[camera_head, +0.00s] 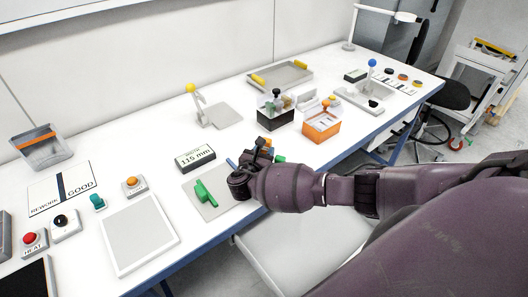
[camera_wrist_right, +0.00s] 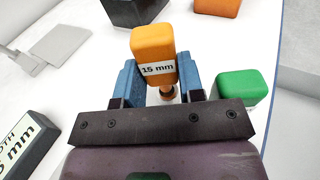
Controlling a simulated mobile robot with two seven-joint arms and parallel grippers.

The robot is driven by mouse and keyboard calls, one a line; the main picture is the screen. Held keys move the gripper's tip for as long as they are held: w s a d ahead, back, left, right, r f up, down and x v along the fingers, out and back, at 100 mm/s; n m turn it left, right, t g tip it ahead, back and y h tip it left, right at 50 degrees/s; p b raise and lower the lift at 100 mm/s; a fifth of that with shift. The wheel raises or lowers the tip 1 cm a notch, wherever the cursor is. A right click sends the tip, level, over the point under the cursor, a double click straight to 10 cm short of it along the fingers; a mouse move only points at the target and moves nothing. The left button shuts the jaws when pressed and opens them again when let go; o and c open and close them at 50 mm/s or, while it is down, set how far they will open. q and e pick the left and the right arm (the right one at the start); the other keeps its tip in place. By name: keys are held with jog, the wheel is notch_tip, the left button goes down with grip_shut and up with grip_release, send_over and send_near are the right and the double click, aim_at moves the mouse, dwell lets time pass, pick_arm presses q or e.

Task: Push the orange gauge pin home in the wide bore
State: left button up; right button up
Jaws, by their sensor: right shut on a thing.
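The orange gauge pin (camera_wrist_right: 153,45) has a block-shaped head with a white label reading 15 mm. A short pale shaft shows below the head in the right wrist view. My right gripper (camera_head: 252,158) is over the near part of the bench, its blue fingers (camera_wrist_right: 163,82) shut on the pin, one on each side. A green block-headed piece (camera_wrist_right: 238,88) is close beside the right finger; it also shows past the gripper in the head view (camera_head: 280,159). The wide bore is not visible, and I cannot tell whether the pin's tip is in it. My left gripper is not in view.
A grey plate with a green handle (camera_head: 204,192) lies left of the gripper. A dark box (camera_head: 274,121) and an orange box (camera_head: 321,128) stand farther back. The bench's front edge is close to my arm.

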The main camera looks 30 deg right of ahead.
jog(key=shift+f+b, duration=0.65)
jog(key=shift+f, duration=0.35)
dwell(0.5)
jog(key=o, duration=0.9)
jog(key=shift+s, duration=0.1)
jog(key=shift+o, duration=0.6)
jog(key=v, duration=0.9)
jog(key=shift+s+a, duration=0.15)
jog(key=shift+a, duration=0.2)
jog(key=shift+s+a+r, duration=0.2)
jog(key=shift+s+a, duration=0.15)
jog(key=shift+a, duration=0.05)
